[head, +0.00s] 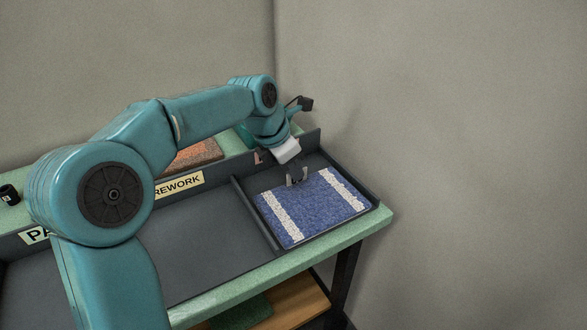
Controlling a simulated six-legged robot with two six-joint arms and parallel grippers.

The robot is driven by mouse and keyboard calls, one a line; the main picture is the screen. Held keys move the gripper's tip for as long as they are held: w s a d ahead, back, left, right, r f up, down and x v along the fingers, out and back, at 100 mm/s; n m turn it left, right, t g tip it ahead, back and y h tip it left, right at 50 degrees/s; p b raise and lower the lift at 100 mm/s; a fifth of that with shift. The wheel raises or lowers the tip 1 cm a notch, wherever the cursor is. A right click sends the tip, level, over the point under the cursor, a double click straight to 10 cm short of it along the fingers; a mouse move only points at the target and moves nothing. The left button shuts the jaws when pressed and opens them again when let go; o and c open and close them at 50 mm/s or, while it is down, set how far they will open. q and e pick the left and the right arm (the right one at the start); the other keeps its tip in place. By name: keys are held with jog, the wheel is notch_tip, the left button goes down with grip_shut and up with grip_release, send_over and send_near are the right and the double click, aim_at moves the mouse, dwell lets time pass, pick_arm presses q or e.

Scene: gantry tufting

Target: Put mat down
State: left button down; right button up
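A blue mat with two white stripes (318,211) lies in the right compartment of a dark grey tray (213,229). It looks flat, inside the compartment's low walls. My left gripper (297,180) is over the mat's far left edge, pointing down, with its fingertips at or just above the mat. Whether the fingers touch or pinch the mat is too small to tell. My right gripper is out of view.
A label reading REWORK (179,188) is on the tray's back wall. A brown-orange mat (193,157) lies behind that wall on the green table (236,284). A green piece (241,312) lies on a wooden shelf (295,300) below. The left compartment's visible floor is bare.

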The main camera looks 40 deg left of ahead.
pick_arm(q)
jog(key=shift+f, duration=0.1)
jog(key=c, duration=1.3)
grip_release()
jog(key=shift+c, duration=0.2)
jog(key=shift+r, duration=0.3)
jog(key=p+v, duration=0.2)
jog(key=v, duration=0.9)
jog(key=shift+s+r, duration=0.25)
jog(key=shift+r, duration=0.05)
jog(key=shift+p, duration=0.3)
